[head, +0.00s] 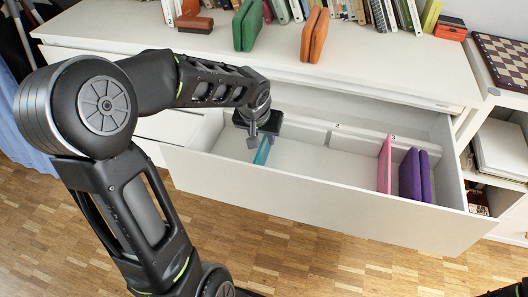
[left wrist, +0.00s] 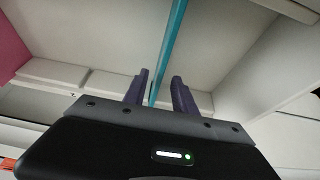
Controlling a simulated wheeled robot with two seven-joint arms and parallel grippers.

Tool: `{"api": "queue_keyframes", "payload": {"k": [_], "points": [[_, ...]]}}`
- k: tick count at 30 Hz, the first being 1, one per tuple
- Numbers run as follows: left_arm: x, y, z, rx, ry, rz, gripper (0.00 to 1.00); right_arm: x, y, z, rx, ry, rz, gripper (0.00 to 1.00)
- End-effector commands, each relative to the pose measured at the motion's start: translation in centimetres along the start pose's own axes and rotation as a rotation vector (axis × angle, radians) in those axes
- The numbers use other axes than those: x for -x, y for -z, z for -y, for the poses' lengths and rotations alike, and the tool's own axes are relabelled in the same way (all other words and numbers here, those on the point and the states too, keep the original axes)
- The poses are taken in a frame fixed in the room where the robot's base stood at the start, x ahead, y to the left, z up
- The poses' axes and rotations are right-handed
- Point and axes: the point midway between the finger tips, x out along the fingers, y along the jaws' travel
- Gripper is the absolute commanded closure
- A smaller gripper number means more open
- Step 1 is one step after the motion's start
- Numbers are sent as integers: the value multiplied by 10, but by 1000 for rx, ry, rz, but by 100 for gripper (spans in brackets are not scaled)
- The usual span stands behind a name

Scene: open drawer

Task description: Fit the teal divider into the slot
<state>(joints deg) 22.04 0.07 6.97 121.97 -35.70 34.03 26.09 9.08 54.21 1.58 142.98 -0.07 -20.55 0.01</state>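The teal divider (head: 263,151) stands upright in the left part of the open drawer (head: 300,190), below my left gripper (head: 253,139). In the left wrist view the teal divider (left wrist: 172,45) runs as a thin strip between the two fingers of my left gripper (left wrist: 160,88). The fingers stand apart, with a visible gap on each side of the divider, so the gripper looks open around it. Numbered white ledges (head: 358,139) line the drawer's back, with narrow gaps between them. My gripper hides the left ledge, and I cannot tell whether the divider sits in a slot.
A pink divider (head: 384,163) and purple cases (head: 410,175) stand in the drawer's right part. Its middle floor is clear. Above, the white cabinet top (head: 380,70) holds books, a green case (head: 247,26) and an orange case (head: 315,36).

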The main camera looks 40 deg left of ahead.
Motion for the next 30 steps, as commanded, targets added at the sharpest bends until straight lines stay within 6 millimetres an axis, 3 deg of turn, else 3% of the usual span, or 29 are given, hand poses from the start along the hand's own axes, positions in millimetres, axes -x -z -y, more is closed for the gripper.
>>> {"api": "queue_keyframes", "payload": {"k": [10,21,30], "points": [[-5,0,0,0,0,0,67,-2,0,-1,0,0,0,64],[-51,-1,-1,0,-1,0,67,-15,0,-6,-1,0,0,64],[-52,0,-1,0,0,-1,67,-14,0,-6,-1,0,0,64]]}}
